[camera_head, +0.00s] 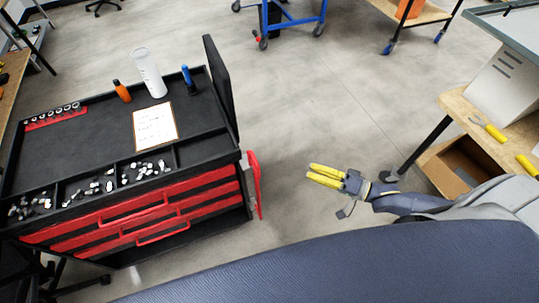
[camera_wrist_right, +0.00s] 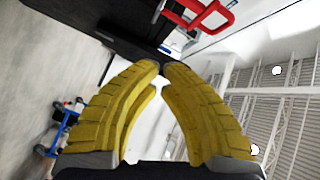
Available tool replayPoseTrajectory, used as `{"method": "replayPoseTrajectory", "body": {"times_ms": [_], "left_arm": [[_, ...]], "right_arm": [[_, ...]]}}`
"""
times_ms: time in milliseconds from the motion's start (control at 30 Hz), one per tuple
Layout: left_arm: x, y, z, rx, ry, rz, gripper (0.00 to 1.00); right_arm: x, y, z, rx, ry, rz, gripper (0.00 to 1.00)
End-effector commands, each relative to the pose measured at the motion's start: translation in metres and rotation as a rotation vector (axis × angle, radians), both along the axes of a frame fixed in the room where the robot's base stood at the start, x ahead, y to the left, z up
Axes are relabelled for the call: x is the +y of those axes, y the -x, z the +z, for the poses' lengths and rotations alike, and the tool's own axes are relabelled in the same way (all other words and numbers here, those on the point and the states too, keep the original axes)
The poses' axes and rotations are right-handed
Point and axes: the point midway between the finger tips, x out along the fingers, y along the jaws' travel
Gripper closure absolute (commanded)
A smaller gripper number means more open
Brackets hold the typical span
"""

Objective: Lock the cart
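The cart (camera_head: 120,222) stands at the left of the head view, with a black top, red drawer fronts and a red part (camera_head: 253,185) on its right end. In the right wrist view a red handle (camera_wrist_right: 228,20) and a dark surface (camera_wrist_right: 110,22) show beyond the fingertips. My right gripper (camera_head: 309,172) has yellow fingers and is in the air to the right of the cart, apart from it. Its fingertips (camera_wrist_right: 162,66) come together with nothing between them. My left gripper is not in view. No lock can be made out clearly.
The cart top carries a white cup (camera_head: 149,72), an orange bottle (camera_head: 122,91), a blue item (camera_head: 188,79), a paper (camera_head: 155,126) and bins of small parts. A wooden workbench (camera_head: 460,108) with an open box (camera_head: 463,165) stands at right. The floor between is clear.

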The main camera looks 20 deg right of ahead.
Motion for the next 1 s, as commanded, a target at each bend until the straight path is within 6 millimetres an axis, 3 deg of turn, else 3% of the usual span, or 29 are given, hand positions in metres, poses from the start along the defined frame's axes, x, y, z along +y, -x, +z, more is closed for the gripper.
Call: {"method": "replayPoseTrajectory", "body": {"times_ms": [33, 100, 200, 567, 1000], "left_arm": [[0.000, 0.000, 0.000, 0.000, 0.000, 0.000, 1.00], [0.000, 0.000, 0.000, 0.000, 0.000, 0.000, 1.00], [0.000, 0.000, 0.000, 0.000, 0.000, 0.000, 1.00], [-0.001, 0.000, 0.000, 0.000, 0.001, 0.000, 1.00], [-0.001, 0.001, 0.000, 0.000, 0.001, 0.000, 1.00]], "right_arm": [[0.013, 0.005, 0.020, 0.038, -0.113, 0.020, 1.00], [0.023, 0.008, 0.041, 0.096, -0.248, 0.039, 1.00], [0.026, 0.010, 0.055, 0.167, -0.377, 0.055, 1.00], [0.032, 0.003, 0.061, 0.264, -0.498, 0.064, 1.00], [0.086, -0.045, 0.072, 0.260, -0.495, 0.063, 1.00]]}}
